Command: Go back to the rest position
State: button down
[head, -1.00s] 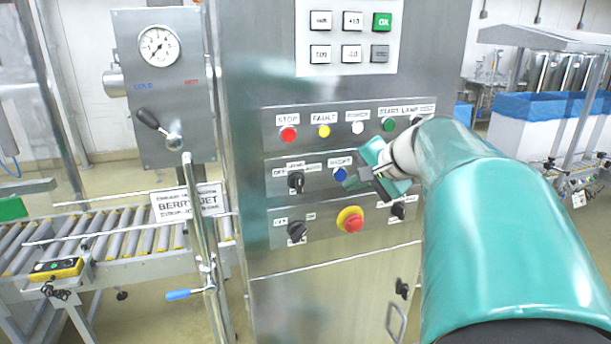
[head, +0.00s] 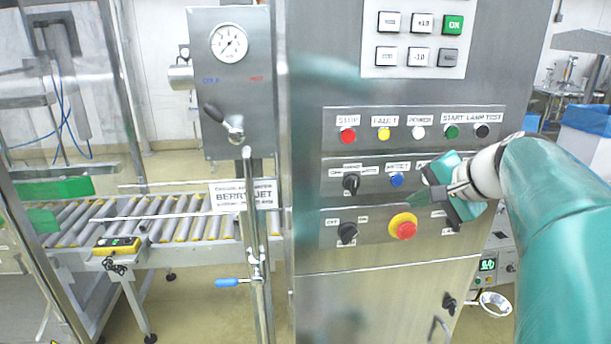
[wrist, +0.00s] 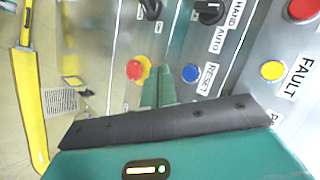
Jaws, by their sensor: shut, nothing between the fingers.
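My gripper (head: 432,187) is shut and empty, held in front of the button panels of the steel cabinet (head: 380,285). In the head view it is just right of the blue RESET button (head: 396,180) and above the red emergency stop with its yellow collar (head: 403,226). I cannot tell whether it touches the panel. In the wrist view, the gripper's teal body and black bar fill the bottom, and teal finger shapes (wrist: 158,88) stand close together between the emergency stop (wrist: 134,70) and RESET (wrist: 190,73).
A gauge plate with a lever (head: 233,85) and a pipe with a blue handle (head: 232,283) stand left of the cabinet. A roller conveyor (head: 165,220) lies further left behind a clear panel. A keypad (head: 417,38) is above. Floor shows below the conveyor.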

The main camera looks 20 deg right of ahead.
jog(key=s+a+f+n+g, duration=0.1)
jog(key=s+a+f+n, duration=0.2)
jog(key=a, duration=0.6)
jog(key=s+a+f+n+g, duration=0.1)
jog(key=s+a+f+n, duration=0.1)
jog(key=a+f+n, duration=0.4)
jog(key=s+a+f+n+g+h, duration=0.1)
jog(key=a+f+n, duration=0.4)
jog(key=a, duration=0.7)
jog(key=s+g, duration=0.1)
jog(key=s, duration=0.1)
jog(key=shift+s, duration=0.3)
jog(key=shift+d+f, duration=0.1)
jog(key=shift+d, duration=0.1)
